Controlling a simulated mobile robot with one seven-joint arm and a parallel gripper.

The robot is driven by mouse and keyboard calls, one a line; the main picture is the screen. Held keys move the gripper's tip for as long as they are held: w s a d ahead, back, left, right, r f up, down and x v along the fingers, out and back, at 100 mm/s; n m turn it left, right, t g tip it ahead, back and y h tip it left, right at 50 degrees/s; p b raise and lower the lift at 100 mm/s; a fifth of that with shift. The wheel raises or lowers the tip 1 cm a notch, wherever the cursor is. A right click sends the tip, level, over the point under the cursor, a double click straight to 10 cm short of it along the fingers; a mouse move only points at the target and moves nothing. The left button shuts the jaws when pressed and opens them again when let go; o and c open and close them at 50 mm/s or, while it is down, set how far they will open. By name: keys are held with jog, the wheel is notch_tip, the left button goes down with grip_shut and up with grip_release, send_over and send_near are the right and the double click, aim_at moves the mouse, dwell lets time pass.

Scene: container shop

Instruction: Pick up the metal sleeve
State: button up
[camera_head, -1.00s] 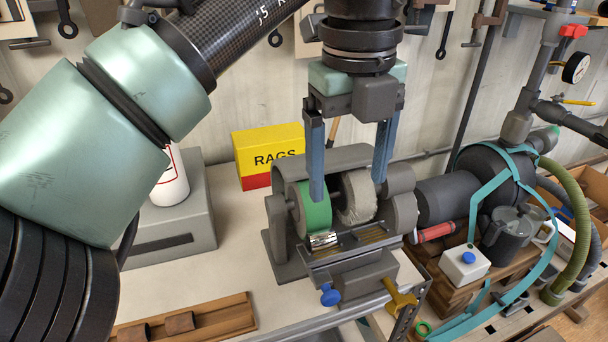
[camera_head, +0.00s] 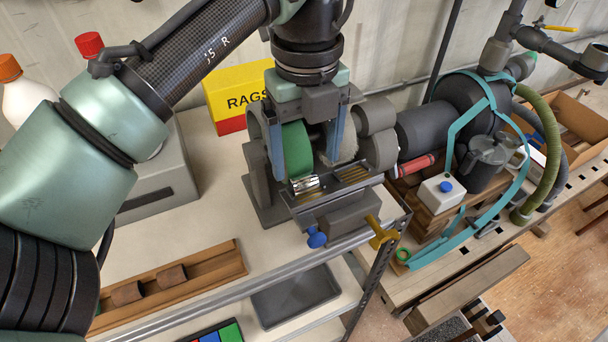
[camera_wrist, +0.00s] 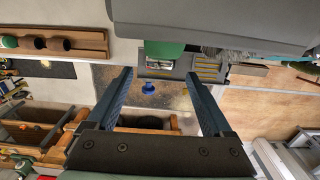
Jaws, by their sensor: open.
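The metal sleeve (camera_head: 305,184) is a small shiny cylinder. It lies at the front foot of the green wheel (camera_head: 297,150) on the dark bench grinder (camera_head: 268,200), by the striped tool rest (camera_head: 352,176). In the wrist view the sleeve (camera_wrist: 160,64) shows just below the green wheel (camera_wrist: 163,50), beyond the fingertips. My gripper (camera_head: 307,168) is open and empty, pointing down over the grinder. Its blue fingers show on either side of the green wheel in the head view. It also shows open in the wrist view (camera_wrist: 158,76). Whether a finger touches the grinder I cannot tell.
A yellow and red RAGS box (camera_head: 238,95) stands behind the grinder. Blue (camera_head: 316,239) and yellow (camera_head: 382,232) knobs stick out in front. A wooden rack (camera_head: 170,285) lies front left. A strapped pump (camera_head: 455,120) with hoses stands right.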

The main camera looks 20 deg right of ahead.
aim_at(304, 177)
jog(key=f+p, duration=0.1)
jog(key=f, duration=0.3)
jog(key=shift+w, duration=0.2)
grip_shut()
